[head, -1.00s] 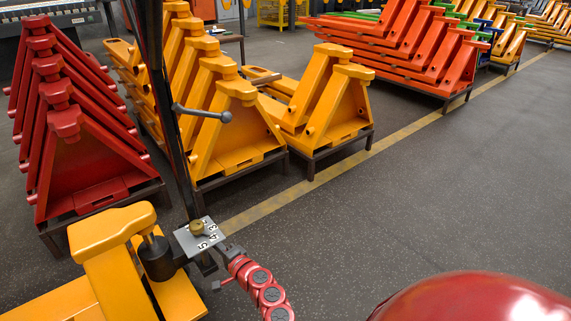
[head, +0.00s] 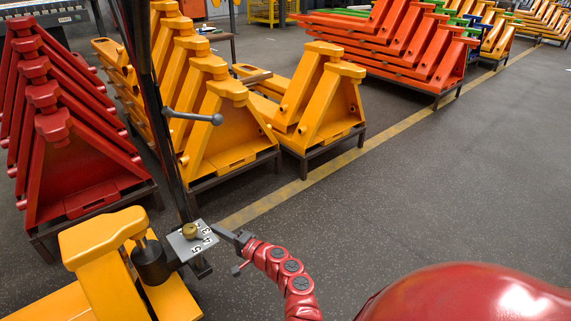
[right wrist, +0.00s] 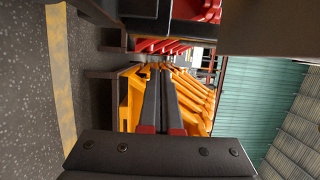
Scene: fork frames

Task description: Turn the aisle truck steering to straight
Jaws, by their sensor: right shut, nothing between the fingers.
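The aisle truck is the yellow body (head: 100,255) at the lower left of the head view. A black steering column (head: 158,120) rises from its front. A grey lever with a ball end (head: 195,117) sticks out to the right of the column. A grey plate with numbers and a brass knob (head: 191,238) sits at the column's foot. My right gripper (head: 224,233) is shut and empty, just right of the plate; I cannot tell whether it touches. In the right wrist view its two dark fingers (right wrist: 162,85) lie close together. My left gripper is out of view.
Red frames (head: 75,175) stand stacked at left, yellow frames (head: 215,120) at centre, orange frames (head: 400,50) at the back right. A yellow line (head: 330,165) crosses the dark floor (head: 440,190), which is open at right. My own red body shows at lower right.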

